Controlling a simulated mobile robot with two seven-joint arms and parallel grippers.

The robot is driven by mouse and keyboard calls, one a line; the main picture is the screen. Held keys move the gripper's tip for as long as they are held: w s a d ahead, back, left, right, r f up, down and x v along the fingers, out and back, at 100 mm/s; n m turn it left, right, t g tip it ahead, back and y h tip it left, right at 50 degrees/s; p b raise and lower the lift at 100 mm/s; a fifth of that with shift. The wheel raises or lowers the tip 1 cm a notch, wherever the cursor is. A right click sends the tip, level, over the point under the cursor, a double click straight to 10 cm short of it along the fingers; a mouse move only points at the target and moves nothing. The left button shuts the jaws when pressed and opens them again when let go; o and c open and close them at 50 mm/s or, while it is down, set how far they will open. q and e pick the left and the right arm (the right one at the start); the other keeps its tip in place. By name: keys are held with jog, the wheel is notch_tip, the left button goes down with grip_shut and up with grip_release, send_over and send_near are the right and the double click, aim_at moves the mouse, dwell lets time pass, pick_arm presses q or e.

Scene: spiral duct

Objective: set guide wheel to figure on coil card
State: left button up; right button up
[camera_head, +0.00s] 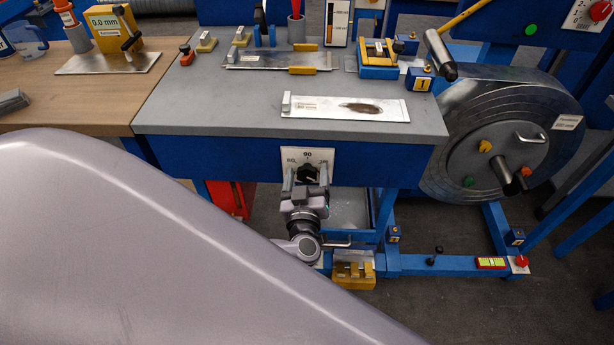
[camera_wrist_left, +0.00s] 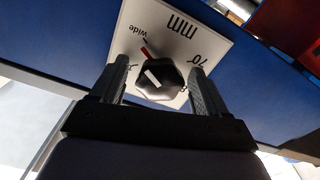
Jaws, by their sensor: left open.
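The guide wheel is a black knob (camera_head: 307,173) on a white dial plate (camera_head: 319,155) on the blue front of the bench. In the left wrist view the knob (camera_wrist_left: 160,82) has a white pointer line, and the plate (camera_wrist_left: 178,32) shows "mm", "wide", "70" and a red mark. My left gripper (camera_head: 306,181) is at the plate, its fingers open on both sides of the knob; it also shows in the left wrist view (camera_wrist_left: 160,68). Finger contact with the knob is unclear. A white card (camera_head: 567,122) sits on the metal coil (camera_head: 460,110); its figure is too small to read. My right gripper is not in view.
The grey bench top (camera_head: 220,105) carries a metal plate with a dark smear (camera_head: 345,106) and a yellow-and-blue clamp (camera_head: 379,58). A yellow block (camera_head: 354,272) is low beneath my left wrist. Blue frame bars (camera_head: 440,264) run below right. My grey body part covers the lower left.

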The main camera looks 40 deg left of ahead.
pick_arm(q)
jog(key=c, duration=1)
